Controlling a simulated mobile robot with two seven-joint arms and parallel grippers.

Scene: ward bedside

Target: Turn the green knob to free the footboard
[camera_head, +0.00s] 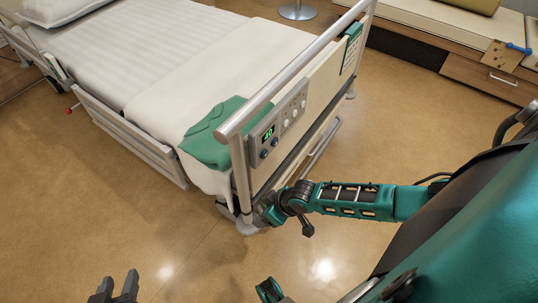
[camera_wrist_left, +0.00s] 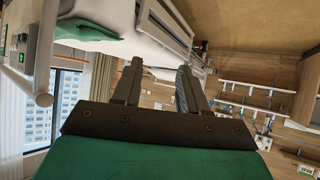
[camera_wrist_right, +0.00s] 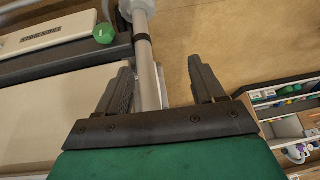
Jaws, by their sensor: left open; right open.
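The green knob (camera_wrist_right: 103,33) shows in the right wrist view, at the upper left beside the metal post (camera_wrist_right: 147,60). It is hidden in the head view. The footboard (camera_head: 285,115) stands at the bed's near end. My right gripper (camera_wrist_right: 160,64) is open. In its wrist view the post runs between its fingers, and the knob lies beyond the left finger; I cannot tell whether anything touches. In the head view my right arm reaches the footboard's lower near corner, with the fingers hidden. My left gripper (camera_head: 119,280) is open and empty, low over the floor, well apart from the footboard.
A control panel (camera_head: 278,127) with a lit display is on the footboard. A green cloth (camera_head: 208,135) lies on the bed's corner. A wooden bench with a drawer (camera_head: 485,75) stands at the far right. The floor left of the bed is clear.

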